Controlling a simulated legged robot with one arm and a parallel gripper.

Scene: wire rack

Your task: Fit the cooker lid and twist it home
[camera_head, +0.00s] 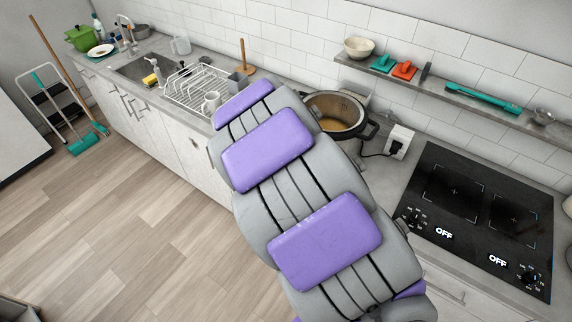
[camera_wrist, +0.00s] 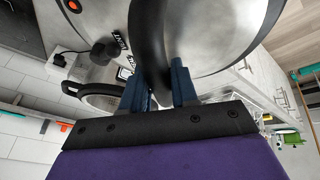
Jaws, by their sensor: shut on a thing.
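The cooker pot (camera_head: 352,128) stands uncovered on the counter in the head view, with black side handles and a brownish inside. Part of its rim and a black handle also show at the left of the wrist view (camera_wrist: 98,99). The cooker lid (camera_wrist: 215,42) is a silver metal disc filling the top of the wrist view, with a black arched handle (camera_wrist: 149,40). My gripper (camera_wrist: 160,88) is shut on that handle, one blue finger on each side. The lid is apart from the pot. In the head view my arm hides the gripper and lid.
A black cooktop (camera_head: 480,215) lies right of the pot, with a white socket box (camera_head: 398,142) and plug between them. A dish rack (camera_head: 197,90) and sink (camera_head: 146,68) are to the left. A wall shelf (camera_head: 450,90) hangs above the counter.

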